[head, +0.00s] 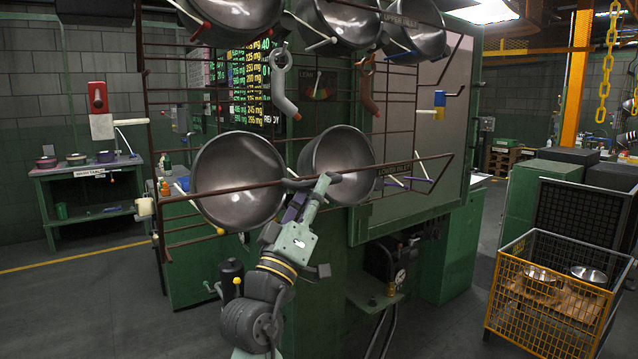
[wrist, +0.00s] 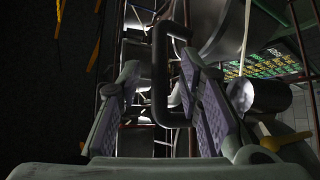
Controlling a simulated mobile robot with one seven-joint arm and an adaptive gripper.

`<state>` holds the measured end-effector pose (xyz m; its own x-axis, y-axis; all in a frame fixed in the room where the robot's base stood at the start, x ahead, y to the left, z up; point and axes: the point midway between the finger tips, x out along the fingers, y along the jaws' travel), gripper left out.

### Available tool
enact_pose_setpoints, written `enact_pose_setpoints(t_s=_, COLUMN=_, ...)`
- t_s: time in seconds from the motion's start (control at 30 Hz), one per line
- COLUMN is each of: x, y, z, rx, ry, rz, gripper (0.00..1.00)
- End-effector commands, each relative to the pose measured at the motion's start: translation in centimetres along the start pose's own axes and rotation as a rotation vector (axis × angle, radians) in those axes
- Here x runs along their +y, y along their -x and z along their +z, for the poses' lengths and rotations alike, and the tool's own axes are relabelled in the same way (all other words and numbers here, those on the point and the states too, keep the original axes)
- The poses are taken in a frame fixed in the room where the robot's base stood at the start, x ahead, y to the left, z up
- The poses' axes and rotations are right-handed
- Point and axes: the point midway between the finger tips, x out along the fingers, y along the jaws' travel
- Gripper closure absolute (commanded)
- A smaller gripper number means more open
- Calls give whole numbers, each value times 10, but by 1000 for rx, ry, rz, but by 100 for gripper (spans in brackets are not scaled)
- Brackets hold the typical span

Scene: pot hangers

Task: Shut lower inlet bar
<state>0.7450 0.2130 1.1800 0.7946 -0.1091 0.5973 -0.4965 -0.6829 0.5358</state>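The lower inlet bar (head: 415,161) is a thin brown bar across the front of two steel pots, the left pot (head: 237,180) and the right pot (head: 345,150). A lower label, partly hidden, sits behind its right part. My gripper (head: 309,192) is at the middle of this bar, just below and in front of the right pot. In the wrist view a dark loop-shaped handle (wrist: 159,75) stands between the fingers of my gripper (wrist: 166,85). The fingers look spread, with gaps beside the handle; firm contact is not visible. The finger contact is too small to make out in the head view.
A green cabinet (head: 410,130) stands behind at the right. A yellow wire cart (head: 545,300) stands at the lower right. Open floor lies at the left.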

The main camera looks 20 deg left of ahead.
Motion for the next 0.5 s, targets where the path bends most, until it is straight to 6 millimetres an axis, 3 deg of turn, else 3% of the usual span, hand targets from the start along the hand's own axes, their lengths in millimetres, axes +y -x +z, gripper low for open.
enact_pose_setpoints(t_s=0.3, x=0, y=68, z=0, rx=1, ry=-1, rz=-2, gripper=67)
enact_pose_setpoints(t_s=0.5, x=1, y=88, z=0, rx=1, ry=-1, rz=1, gripper=67)
